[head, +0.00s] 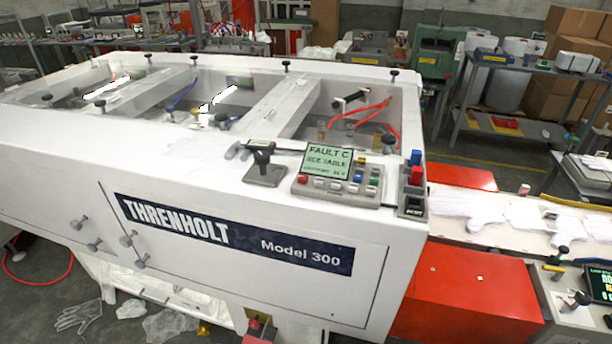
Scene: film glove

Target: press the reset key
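A grey control panel (368,198) sits on the near right top edge of the white Threnholt Model 300 machine (190,150). Its green display (328,162) reads "FAULT C" and "SEE TABLE", with a smaller unreadable line below. Below and beside the display are a red key (303,179), several pale keys and a few blue and green ones. The key labels are too small to read, so I cannot tell which is the reset key. Neither of my grippers is in view.
A black-knobbed lever (262,160) stands left of the panel. A switch block (413,180) with blue and red caps stands to its right. Open bays with red tubing (360,112) lie behind. A conveyor (480,215) with white gloves extends right. Discarded gloves (80,316) lie on the floor.

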